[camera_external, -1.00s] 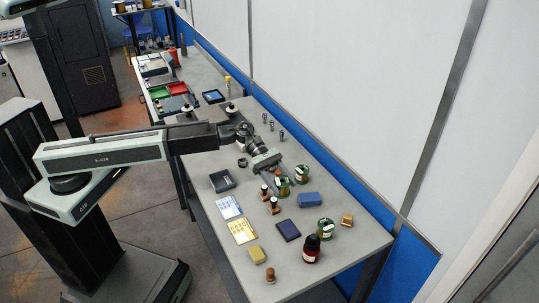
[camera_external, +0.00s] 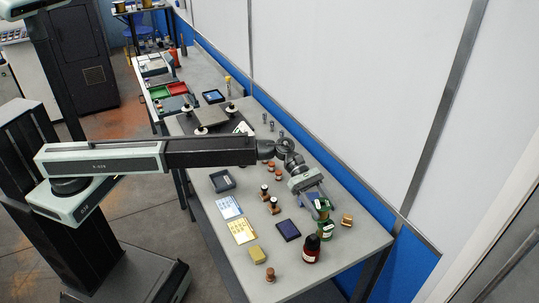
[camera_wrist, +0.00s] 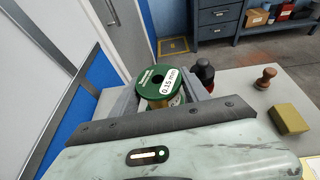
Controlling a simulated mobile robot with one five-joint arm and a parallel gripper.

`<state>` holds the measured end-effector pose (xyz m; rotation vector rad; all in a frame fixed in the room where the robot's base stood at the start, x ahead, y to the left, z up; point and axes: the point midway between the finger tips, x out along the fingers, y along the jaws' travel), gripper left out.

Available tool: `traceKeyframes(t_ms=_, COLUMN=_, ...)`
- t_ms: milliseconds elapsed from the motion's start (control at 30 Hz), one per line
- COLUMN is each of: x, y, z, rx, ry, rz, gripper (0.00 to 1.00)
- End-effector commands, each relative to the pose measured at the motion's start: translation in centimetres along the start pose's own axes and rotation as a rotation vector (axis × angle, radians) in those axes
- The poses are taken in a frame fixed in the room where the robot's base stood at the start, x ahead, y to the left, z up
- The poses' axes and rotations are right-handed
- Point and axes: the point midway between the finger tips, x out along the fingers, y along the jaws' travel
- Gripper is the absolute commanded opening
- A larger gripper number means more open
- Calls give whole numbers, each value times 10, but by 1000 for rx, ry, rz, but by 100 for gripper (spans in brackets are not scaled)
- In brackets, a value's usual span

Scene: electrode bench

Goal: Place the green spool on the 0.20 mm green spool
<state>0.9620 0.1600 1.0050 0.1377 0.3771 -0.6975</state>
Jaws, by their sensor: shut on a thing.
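My gripper (camera_external: 312,199) is shut on a green spool (camera_wrist: 151,80). Its top flange reads "0.15 mm" in the wrist view, with a gold winding below. In the external view the held spool (camera_external: 322,206) is upright between the fingers, over another green spool (camera_external: 325,225) that stands on the bench near the right edge. The lower spool's label is not readable. I cannot tell whether the two spools touch. In the wrist view the lower spool is mostly hidden by the held one.
A yellow block (camera_external: 257,255) and a wooden stamp (camera_external: 270,275) are nearer the front of the bench (camera_external: 300,278).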

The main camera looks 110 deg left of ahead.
Motion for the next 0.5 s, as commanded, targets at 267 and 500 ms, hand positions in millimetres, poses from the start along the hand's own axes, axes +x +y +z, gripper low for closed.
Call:
traceKeyframes(t_ms=267, x=11, y=13, z=3, rx=0, ry=-1, rz=0, gripper=0)
traceKeyframes(t_ms=500, x=27, y=19, z=-23, rx=0, ry=-3, rz=0, gripper=0)
